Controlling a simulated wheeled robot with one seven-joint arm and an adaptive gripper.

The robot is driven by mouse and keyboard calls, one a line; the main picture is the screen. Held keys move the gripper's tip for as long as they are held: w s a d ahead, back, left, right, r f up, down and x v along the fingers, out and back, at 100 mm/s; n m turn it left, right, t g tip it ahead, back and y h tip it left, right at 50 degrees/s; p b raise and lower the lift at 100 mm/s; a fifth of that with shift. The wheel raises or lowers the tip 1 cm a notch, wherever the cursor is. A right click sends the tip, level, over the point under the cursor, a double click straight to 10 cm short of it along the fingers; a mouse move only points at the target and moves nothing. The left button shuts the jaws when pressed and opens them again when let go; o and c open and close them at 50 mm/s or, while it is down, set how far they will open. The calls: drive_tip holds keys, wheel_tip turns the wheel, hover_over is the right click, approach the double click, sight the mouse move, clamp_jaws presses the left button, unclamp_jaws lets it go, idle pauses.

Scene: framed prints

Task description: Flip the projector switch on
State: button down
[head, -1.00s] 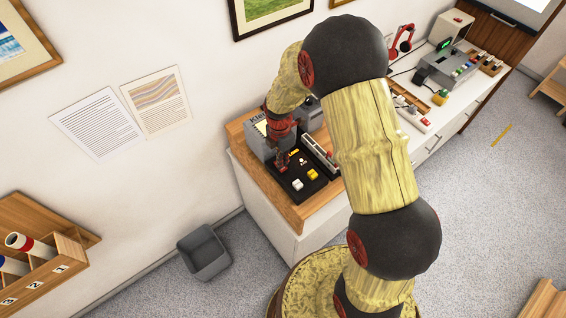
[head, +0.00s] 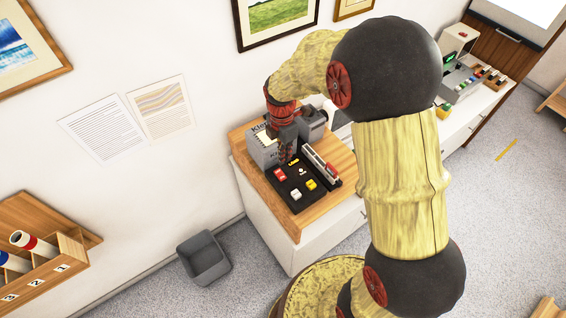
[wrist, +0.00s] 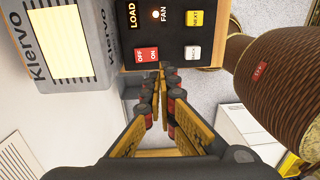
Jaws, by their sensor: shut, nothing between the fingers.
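A grey projector marked Klervo (head: 263,152) stands at the left end of the counter. It also shows in the wrist view (wrist: 40,15). A black control panel (head: 293,207) lies in front of it. A small lamp (wrist: 155,14) by FAN looks pale and bright. My gripper (head: 285,160) is shut and empty, over the panel's back edge near the switch. Its fingertips (wrist: 160,76) appear apart from the switch.
A yellow NEXT button (head: 311,185) and a white BACK button (head: 295,194) sit beside the switch. A dark tray-like holder (head: 321,167) lies right of the panel. A grey bin (head: 204,258) stands on the floor. My arm hides the counter's middle.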

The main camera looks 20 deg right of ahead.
drive_tip(key=shift+s+d+r, duration=0.1)
drive_tip(key=shift+r, duration=0.55)
drive_tip(key=shift+s+d+r, duration=0.1)
drive_tip(key=shift+r, duration=0.5)
